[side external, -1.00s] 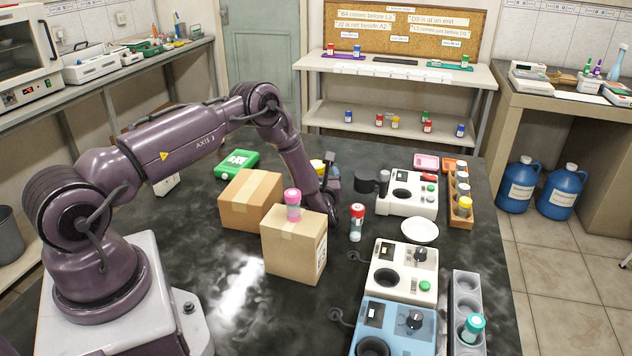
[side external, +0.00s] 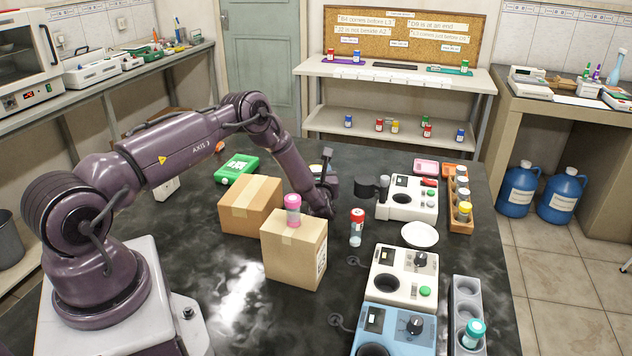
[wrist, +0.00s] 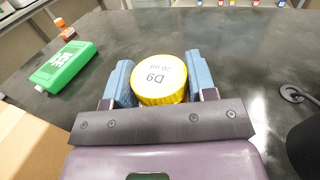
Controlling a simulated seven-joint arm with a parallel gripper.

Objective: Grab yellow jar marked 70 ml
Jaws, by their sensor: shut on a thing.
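A jar with a yellow lid (wrist: 158,70) stands between the two blue finger pads of my gripper (wrist: 159,84) in the wrist view. Its lid reads D9, with a smaller line that looks like 70 ml. My gripper is shut on this jar, one pad on each side. The jar's body is hidden below the lid. In the side view my gripper (side external: 326,190) is low over the dark bench, behind the cardboard boxes, and the held jar is mostly hidden there.
Close by are a cardboard box (side external: 292,255) topped by a pink-lidded jar (side external: 292,210), another box (side external: 250,205), a red-lidded jar (side external: 357,228) and a green case (side external: 237,168). Devices and a wooden rack (side external: 460,222) with another yellow-lidded jar (side external: 464,211) stand to the right.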

